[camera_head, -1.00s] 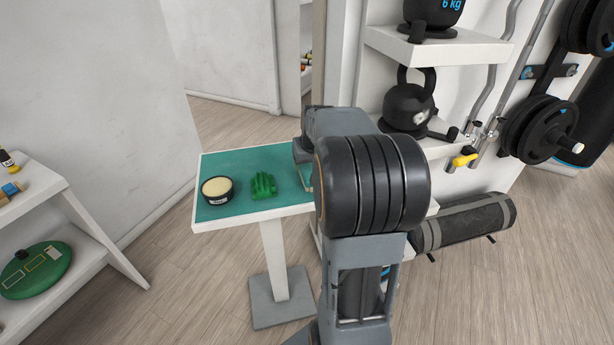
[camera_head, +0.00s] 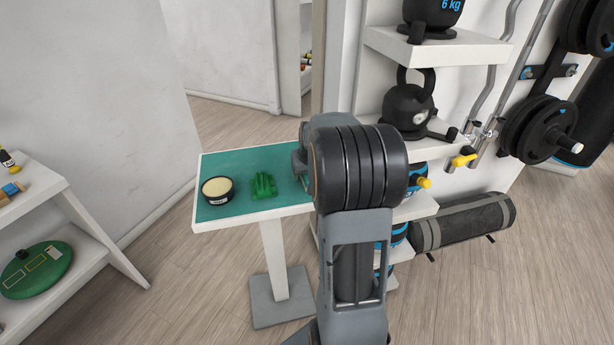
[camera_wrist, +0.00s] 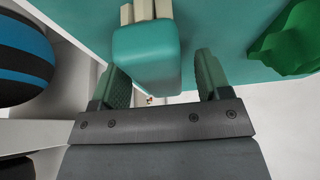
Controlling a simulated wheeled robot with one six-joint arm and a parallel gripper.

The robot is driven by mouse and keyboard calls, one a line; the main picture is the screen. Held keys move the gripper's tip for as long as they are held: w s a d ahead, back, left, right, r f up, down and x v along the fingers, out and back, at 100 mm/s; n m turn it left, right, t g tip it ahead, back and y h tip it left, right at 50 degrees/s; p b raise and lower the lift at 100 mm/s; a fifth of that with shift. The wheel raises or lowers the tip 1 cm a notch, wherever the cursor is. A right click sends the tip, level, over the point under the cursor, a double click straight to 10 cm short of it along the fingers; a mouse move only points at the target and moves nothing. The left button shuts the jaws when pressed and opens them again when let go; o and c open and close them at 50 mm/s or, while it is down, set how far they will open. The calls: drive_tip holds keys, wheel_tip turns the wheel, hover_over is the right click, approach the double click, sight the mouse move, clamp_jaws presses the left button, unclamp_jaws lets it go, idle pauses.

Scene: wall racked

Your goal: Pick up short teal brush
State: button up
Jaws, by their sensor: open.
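The short teal brush (camera_wrist: 146,52) shows in the wrist view at the top middle, a rounded teal block with cream bristles (camera_wrist: 146,10) at its far end. It lies on the green-topped table. My gripper (camera_wrist: 158,64) is open, with one finger to the left of the brush and one to the right. The brush's near end is between the fingers, and I cannot tell whether either finger touches it. In the head view my arm hides the brush and most of the gripper.
The small table (camera_head: 222,160) also holds a round black tub (camera_head: 217,190) with a cream top and a green lumpy object (camera_head: 264,186). The green object is right of the gripper in the wrist view (camera_wrist: 288,42). A rack with kettlebells (camera_head: 407,105) stands right of the table.

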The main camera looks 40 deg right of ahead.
drive_tip(key=shift+f, duration=0.25)
idle(0.4)
drive_tip(key=c, duration=1)
